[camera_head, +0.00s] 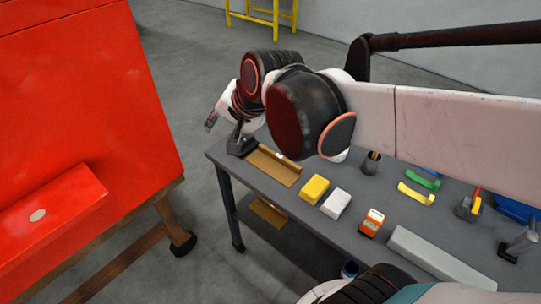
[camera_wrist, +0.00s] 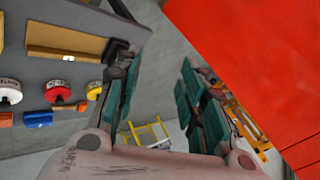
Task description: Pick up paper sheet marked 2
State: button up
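I cannot make out a paper sheet marked 2 in either view. My gripper (camera_wrist: 158,80) is open in the wrist view. Its two teal-padded fingers stand apart with grey floor between them and nothing held. In the head view only a small part of my gripper (camera_head: 211,122) shows past the wrist, beyond the table's far left corner; the arm hides the rest.
The grey table (camera_head: 300,228) holds a brown tray (camera_head: 273,166), a yellow block (camera_head: 314,189), a white block (camera_head: 336,203), an orange box (camera_head: 371,222) and a long grey bar (camera_head: 437,258). A large red body (camera_head: 90,95) stands left; floor lies between.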

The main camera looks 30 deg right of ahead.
jog(key=w+r+m+p, duration=0.1)
jog(key=w+m, duration=0.4)
jog(key=w, duration=0.1)
jog(key=m+g+b, duration=0.3)
jog(key=m+b, duration=0.1)
jog(key=m, duration=1.3)
send_near(279, 156)
jog(key=f, duration=0.1)
jog(key=w+f+b, duration=0.1)
jog(key=a+f+b, duration=0.1)
jog(key=shift+w+g, duration=0.25)
jog(key=shift+g, duration=0.05)
jog(key=x, duration=0.1)
jog(key=b+x, duration=0.1)
jog(key=x, duration=0.1)
jog(key=b+x, duration=0.1)
jog(key=x, duration=0.1)
jog(key=shift+w+d+f, duration=0.1)
jog(key=shift+w+d, duration=0.1)
jog(key=shift+d, duration=0.1)
grip_shut()
